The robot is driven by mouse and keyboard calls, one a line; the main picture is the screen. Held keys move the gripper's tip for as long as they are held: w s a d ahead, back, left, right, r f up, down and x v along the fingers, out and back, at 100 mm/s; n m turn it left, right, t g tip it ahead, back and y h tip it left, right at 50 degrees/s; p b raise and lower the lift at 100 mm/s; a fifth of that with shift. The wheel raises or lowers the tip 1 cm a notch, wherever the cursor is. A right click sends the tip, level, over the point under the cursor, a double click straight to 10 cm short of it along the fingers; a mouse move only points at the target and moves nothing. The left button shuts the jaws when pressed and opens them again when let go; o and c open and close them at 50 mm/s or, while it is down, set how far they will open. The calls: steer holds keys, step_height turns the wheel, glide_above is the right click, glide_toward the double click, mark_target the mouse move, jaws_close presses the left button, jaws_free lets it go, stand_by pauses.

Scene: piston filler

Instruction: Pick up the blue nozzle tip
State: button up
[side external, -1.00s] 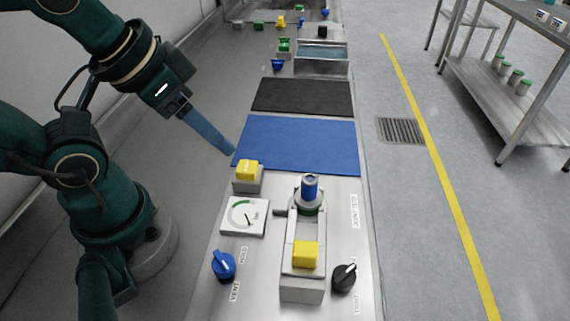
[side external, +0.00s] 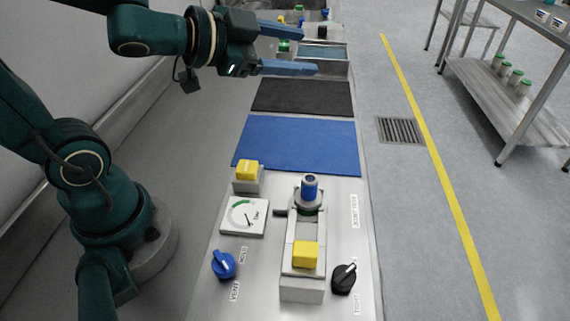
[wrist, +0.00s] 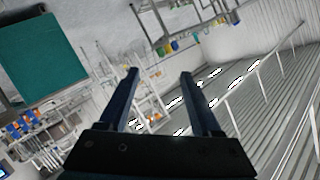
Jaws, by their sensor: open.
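A small blue cylinder (side external: 310,187), which looks like the nozzle tip, stands upright in a round grey holder (side external: 308,205) on the steel bench in the side view. My gripper (side external: 309,51) is open and empty, with its two blue fingers spread apart and pointing right. It is high over the far part of the bench, well away from the blue cylinder. In the wrist view my gripper (wrist: 159,74) has nothing between its fingers. The wrist view looks out into the room, and the nozzle tip does not show there.
A blue mat (side external: 298,145) and a black mat (side external: 303,97) lie on the bench. Near the cylinder are a yellow block (side external: 247,169), a gauge (side external: 243,217), a yellow button (side external: 306,254), a blue knob (side external: 223,265) and a black knob (side external: 344,278).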

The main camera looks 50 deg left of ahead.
steer(key=d+f+m+g+h, duration=0.2)
steer(key=d+f+m+h, duration=0.2)
steer(key=f, duration=0.1)
steer(key=g+h, duration=0.5)
steer(key=h, duration=0.1)
glide_toward(307, 177)
steer(key=x, duration=0.4)
steer(key=shift+x, duration=2.35)
jaws_close()
